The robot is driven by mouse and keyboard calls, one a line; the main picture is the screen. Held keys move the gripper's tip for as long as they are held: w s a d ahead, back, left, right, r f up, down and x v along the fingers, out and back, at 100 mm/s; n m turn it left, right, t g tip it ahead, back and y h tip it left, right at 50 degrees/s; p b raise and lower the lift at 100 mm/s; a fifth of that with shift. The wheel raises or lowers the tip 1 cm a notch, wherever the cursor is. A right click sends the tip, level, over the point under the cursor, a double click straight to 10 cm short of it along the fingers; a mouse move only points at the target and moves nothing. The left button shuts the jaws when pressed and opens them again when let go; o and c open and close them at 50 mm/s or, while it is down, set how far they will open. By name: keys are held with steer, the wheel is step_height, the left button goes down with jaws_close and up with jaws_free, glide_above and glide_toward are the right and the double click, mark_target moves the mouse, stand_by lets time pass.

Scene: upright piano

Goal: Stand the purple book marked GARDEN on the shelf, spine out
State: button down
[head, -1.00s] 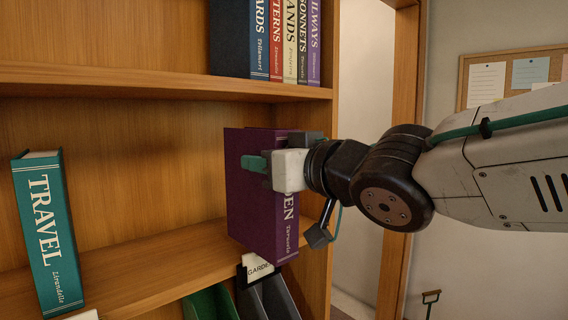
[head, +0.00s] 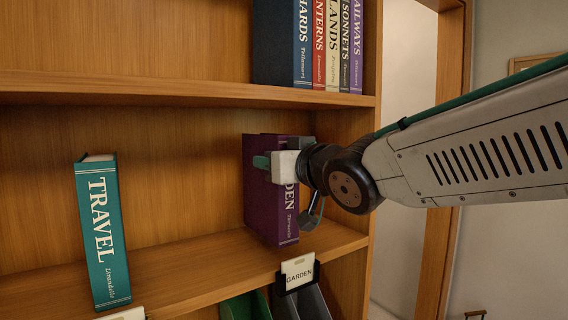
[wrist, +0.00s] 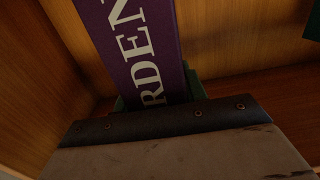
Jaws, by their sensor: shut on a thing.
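The purple book (head: 260,205) is upright at the right end of the middle shelf (head: 210,260), behind the GARDEN label (head: 298,273). Its spine faces outward, with "DEN" and smaller lettering showing in the head view. My gripper (head: 272,163) is shut on the book near its upper part and hides some of the title. In the wrist view the purple spine (wrist: 135,45) shows the letters "RDEN" between the fingers. The book's foot is at the shelf surface; I cannot tell whether it touches.
A teal TRAVEL book (head: 103,232) stands at the left of the same shelf, slightly tilted. Several books (head: 325,45) stand on the shelf above. The right side panel (head: 360,150) is close to my gripper. The middle of the shelf is clear.

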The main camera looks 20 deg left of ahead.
steer(key=shift+w+a+r, duration=0.1)
steer(key=shift+w+a, duration=0.1)
steer(key=shift+a, duration=0.1)
steer(key=shift+f, duration=1.2)
stand_by(0.4)
steer(key=c, duration=0.9)
jaws_free()
steer(key=shift+o, duration=0.9)
steer(key=shift+f, duration=0.15)
steer(key=shift+d, duration=0.1)
